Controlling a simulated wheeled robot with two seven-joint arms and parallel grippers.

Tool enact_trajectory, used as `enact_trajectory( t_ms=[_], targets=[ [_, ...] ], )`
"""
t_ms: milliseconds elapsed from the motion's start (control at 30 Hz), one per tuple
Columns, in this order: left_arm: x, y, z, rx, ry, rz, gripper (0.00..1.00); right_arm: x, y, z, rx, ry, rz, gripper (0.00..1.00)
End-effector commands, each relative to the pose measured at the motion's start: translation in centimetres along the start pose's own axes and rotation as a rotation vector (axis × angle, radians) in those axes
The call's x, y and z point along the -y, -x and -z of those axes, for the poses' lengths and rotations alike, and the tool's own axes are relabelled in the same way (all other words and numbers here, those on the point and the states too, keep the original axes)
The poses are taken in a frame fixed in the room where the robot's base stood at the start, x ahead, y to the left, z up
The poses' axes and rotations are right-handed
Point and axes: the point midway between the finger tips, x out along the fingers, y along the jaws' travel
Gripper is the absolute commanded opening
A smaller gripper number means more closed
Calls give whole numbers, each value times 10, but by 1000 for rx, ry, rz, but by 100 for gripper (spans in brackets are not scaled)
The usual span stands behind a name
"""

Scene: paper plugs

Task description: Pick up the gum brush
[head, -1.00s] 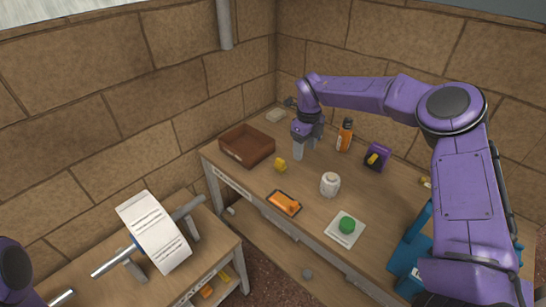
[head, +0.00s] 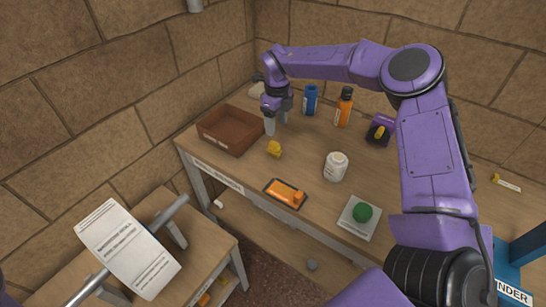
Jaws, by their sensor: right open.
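My right gripper (head: 276,122) points down over the back left of the workbench (head: 310,165), beside the right corner of a brown open tray (head: 232,130). It is open and I see nothing between its fingers. A small yellow object (head: 274,149) is just in front of it. An orange piece (head: 287,193) lies on a small dark tray nearer the front edge. A white lidded jar (head: 336,166) stands to the right. I cannot tell for sure which item is the gum brush. My left gripper is out of view.
A blue container (head: 310,99) and an orange bottle (head: 344,107) stand behind. A purple-and-yellow item (head: 380,130) is farther right. A green knob (head: 362,213) sits on a pale square. A printed paper roll (head: 128,248) is on the left table. My right arm crosses the right side.

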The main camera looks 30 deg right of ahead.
Motion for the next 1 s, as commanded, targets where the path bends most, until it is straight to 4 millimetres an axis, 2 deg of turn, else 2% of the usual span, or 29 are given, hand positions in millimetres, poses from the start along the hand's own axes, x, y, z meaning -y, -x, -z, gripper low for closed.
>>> enact_trajectory(
  t_ms=[33, 100, 333, 467, 567, 700, 800, 967, 1000],
  targets=[
    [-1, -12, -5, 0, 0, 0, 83, 0, -12, 0, 0, 0, 0, 62],
    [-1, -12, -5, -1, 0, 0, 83, 0, -16, 0, 0, 0, 0, 62],
    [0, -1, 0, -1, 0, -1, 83, 0, -52, 0, -4, 0, -1, 62],
    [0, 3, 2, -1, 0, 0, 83, 0, -66, 0, -2, 1, 0, 62],
    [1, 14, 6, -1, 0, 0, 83, 0, -81, 0, -5, 0, 0, 62],
    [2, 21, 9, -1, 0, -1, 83, 2, -107, -2, -3, -1, 0, 62],
    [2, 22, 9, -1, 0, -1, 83, 1, -116, -2, -1, 0, 1, 62],
    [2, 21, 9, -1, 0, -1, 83, 1, -117, -2, 1, 0, 1, 62],
    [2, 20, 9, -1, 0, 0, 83, 1, -117, -2, 1, 0, 1, 58]
  ],
)
